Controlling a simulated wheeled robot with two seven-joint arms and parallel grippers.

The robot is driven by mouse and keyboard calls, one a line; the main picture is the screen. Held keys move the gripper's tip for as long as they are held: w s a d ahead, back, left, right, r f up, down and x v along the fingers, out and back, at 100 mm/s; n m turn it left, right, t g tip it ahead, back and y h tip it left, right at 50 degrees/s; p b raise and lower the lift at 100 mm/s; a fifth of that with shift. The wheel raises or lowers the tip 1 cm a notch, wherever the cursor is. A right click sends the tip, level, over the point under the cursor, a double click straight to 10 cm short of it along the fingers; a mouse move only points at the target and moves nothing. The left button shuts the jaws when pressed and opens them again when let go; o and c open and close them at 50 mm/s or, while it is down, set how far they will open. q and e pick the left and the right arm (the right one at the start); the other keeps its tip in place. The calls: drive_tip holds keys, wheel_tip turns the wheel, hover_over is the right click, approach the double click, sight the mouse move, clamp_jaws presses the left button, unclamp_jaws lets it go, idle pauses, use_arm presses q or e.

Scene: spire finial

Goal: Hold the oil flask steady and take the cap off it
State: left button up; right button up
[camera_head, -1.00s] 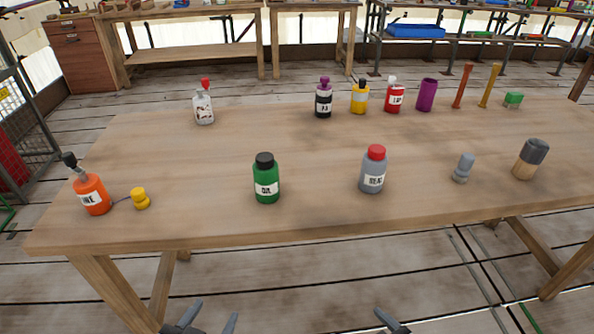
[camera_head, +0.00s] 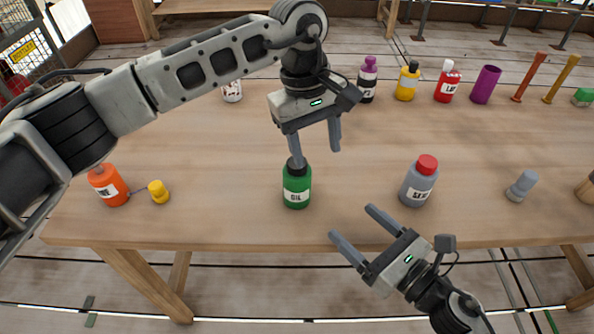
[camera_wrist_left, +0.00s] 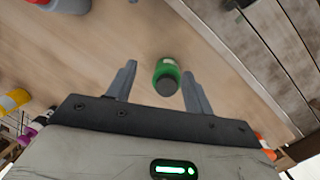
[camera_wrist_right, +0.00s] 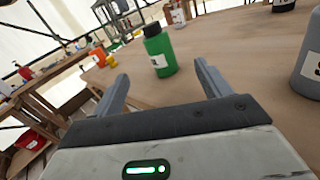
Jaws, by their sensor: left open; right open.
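The oil flask (camera_head: 297,190) is a green bottle with a white label, upright near the table's front edge. Its dark cap (camera_wrist_left: 167,87) is on top; in the head view a finger of my left gripper partly covers it. My left gripper (camera_head: 316,157) is open and empty above the flask, pointing down. In the left wrist view the flask (camera_wrist_left: 165,68) shows between and beyond the fingertips. My right gripper (camera_head: 350,222) is open and empty, low at the front edge, right of the flask. In the right wrist view the flask (camera_wrist_right: 159,55) stands ahead between the fingers, apart from them.
A grey bottle with a red cap (camera_head: 419,182) stands right of the flask. An orange bottle (camera_head: 108,186) and a yellow piece (camera_head: 158,192) are at the left. Several bottles, including a yellow one (camera_head: 407,83), line the back. The table (camera_head: 220,215) is clear around the flask.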

sight(307, 185)
use_arm(q)
drive_tip(key=shift+t+y, duration=0.6)
drive_tip(key=shift+y, duration=0.2)
drive_tip(key=w+a+r, duration=0.2)
drive_tip(key=a, duration=0.1)
drive_tip(key=shift+w, duration=0.35)
drive_tip(key=shift+w+a+r+m, duration=0.1)
drive_tip(key=shift+m, duration=0.2)
use_arm(e)
drive_tip(key=w+a+n, duration=0.1)
drive_tip(key=w+a, duration=0.4)
drive_tip(key=w, duration=0.1)
drive_tip(key=w+a+n, duration=0.1)
drive_tip(key=w+a, duration=0.5)
drive_tip(key=shift+g+y, duration=0.3)
drive_tip(key=shift+g, duration=0.1)
